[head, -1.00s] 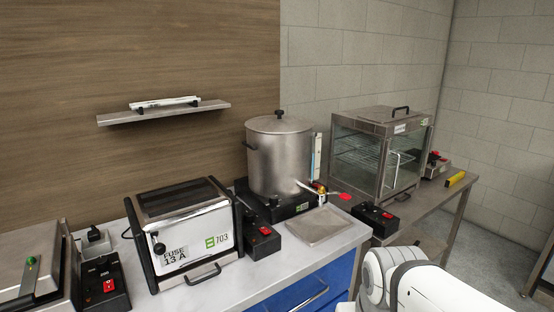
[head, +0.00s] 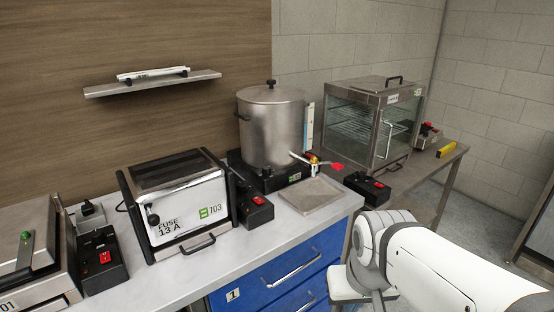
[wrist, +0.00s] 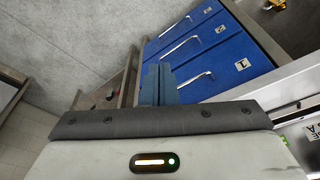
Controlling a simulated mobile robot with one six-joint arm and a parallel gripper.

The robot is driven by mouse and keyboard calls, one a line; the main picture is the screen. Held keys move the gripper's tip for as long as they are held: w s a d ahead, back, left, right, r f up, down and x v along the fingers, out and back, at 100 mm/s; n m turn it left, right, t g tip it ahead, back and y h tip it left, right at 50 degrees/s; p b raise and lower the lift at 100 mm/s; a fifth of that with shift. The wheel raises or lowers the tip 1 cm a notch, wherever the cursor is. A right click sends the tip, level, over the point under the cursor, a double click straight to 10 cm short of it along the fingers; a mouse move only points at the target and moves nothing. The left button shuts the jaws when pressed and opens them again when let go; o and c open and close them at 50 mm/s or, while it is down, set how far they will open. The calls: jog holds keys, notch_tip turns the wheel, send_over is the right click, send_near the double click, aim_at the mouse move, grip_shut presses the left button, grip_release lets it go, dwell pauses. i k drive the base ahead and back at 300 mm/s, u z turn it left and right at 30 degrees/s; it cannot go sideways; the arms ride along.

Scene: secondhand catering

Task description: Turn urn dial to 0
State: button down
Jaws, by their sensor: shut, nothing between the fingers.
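The urn (head: 270,130) is a tall steel pot with a lid on a black base at the back of the counter in the head view. A small dark dial (head: 266,172) shows on the front of its base; its pointer setting is too small to read. The urn's tap has a red lever (head: 337,166) on the right. My gripper (wrist: 157,82) shows its two blue-grey fingers shut together and empty in the wrist view, in front of the blue drawers and apart from the urn. In the head view the gripper itself cannot be made out.
A steel tray (head: 308,194) lies before the urn. A toaster labelled fuse 13 A (head: 185,210) stands left, with a black switch box (head: 255,205) between. A glass display cabinet (head: 375,125) stands right. Blue drawers (head: 290,268) with bar handles front the counter.

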aim_at(265, 170)
jog(key=z, duration=2.6)
jog(key=k, duration=1.15)
jog(key=u, duration=1.45)
jog(key=i, duration=1)
